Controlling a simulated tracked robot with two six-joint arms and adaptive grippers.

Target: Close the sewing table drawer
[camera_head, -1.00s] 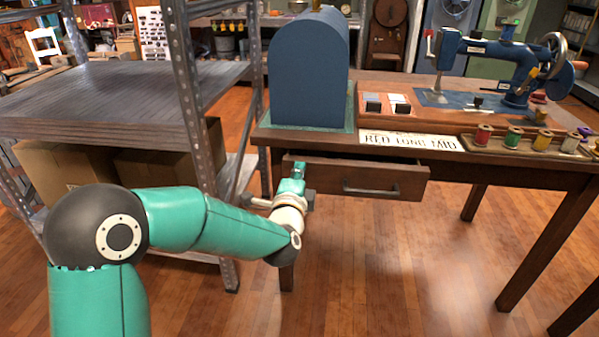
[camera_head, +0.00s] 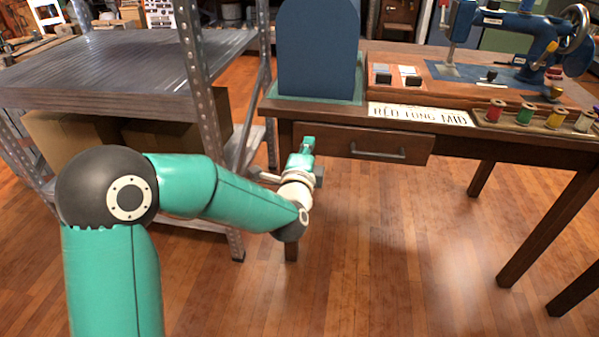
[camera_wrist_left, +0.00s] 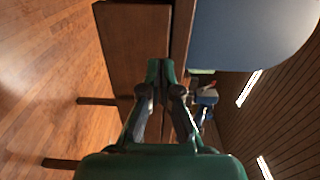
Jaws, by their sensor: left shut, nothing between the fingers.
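The sewing table (camera_head: 520,152) is dark wood, with one drawer (camera_head: 340,142) under its top. The drawer front with its grey bar handle sits close under the tabletop and looks flush or nearly so. My left gripper (camera_head: 308,144) is at the left end of the drawer front, fingers shut and empty. In the left wrist view the shut fingertips (camera_wrist_left: 160,70) overlap the brown wooden front (camera_wrist_left: 135,45) near the tabletop edge. I cannot tell whether they touch it. My right gripper is not in view.
A blue arched case (camera_head: 318,50), a sewing machine (camera_head: 520,45) and a rack of thread spools (camera_head: 535,120) stand on the table. A metal shelf (camera_head: 120,75) with cardboard boxes is close on the left. The floor in front is clear.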

